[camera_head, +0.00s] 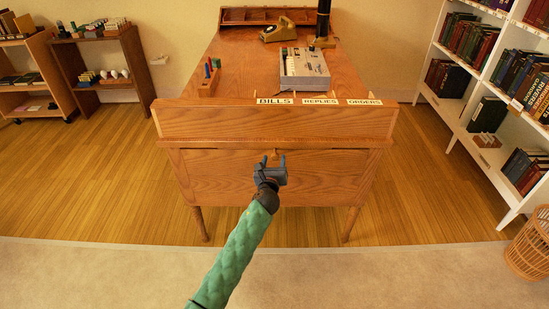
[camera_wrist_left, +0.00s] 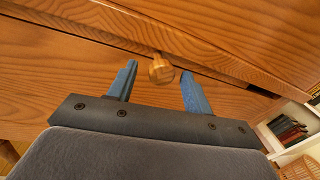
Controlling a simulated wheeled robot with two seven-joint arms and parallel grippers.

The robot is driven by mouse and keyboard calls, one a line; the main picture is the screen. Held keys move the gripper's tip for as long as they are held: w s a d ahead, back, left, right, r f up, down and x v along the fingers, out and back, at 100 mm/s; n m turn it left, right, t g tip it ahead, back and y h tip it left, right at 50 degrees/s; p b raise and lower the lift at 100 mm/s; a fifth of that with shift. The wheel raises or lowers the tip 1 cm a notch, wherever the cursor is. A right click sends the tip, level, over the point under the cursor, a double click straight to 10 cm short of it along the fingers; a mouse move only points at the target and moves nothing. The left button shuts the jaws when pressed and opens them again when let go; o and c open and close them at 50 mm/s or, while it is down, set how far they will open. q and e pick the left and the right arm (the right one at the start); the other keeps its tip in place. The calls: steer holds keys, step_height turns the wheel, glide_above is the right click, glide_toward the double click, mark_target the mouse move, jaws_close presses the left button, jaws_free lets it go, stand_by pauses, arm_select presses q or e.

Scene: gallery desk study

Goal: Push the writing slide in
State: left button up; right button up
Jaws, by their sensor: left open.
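The wooden desk (camera_head: 340,182) stands ahead. The writing slide (camera_head: 220,145) seems to be the thin board along its front, below the front panel with the labels. I cannot tell how far it stands out. A small round wooden knob (camera_head: 276,153) sits at its middle and shows large in the left wrist view (camera_wrist_left: 161,68). My left gripper (camera_head: 272,161) is open just in front of the desk. In the left wrist view its blue fingers lie on either side of the knob, apart from it. My right gripper is out of view.
On the desk are a telephone (camera_head: 277,31), a grey box (camera_head: 304,68) and a pen rack (camera_head: 210,82). A white bookcase (camera_head: 437,103) and a wicker basket (camera_head: 529,245) stand at the right. Low shelves (camera_head: 132,60) stand at the left. The floor before the desk is clear.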

arm_select(q)
steer(key=s, duration=0.4)
steer(key=shift+a, duration=0.25)
steer(key=s+a+r+n+g+y, duration=0.15)
steer(key=s+a+n+g, duration=0.3)
steer(key=n, duration=0.95)
steer(key=s+a+n+g+y, duration=0.2)
steer(key=s+a+n+g, duration=0.3)
steer(key=n, duration=0.8)
steer(key=s+a+f+n+g+h+p, duration=0.1)
steer(key=s+f+n+g+p, duration=0.1)
steer(key=s, duration=1.1)
steer(key=s+a+f+n+g+h+p, duration=0.1)
steer(key=s+f+n+g+p, duration=0.1)
steer(key=s, duration=1.2)
steer(key=s+a+f+n+g+h+p, duration=0.1)
steer(key=s+f+n+g+p, duration=0.1)
steer(key=s, duration=1.2)
steer(key=shift+a+f, duration=0.2)
steer(key=shift+f, duration=0.05)
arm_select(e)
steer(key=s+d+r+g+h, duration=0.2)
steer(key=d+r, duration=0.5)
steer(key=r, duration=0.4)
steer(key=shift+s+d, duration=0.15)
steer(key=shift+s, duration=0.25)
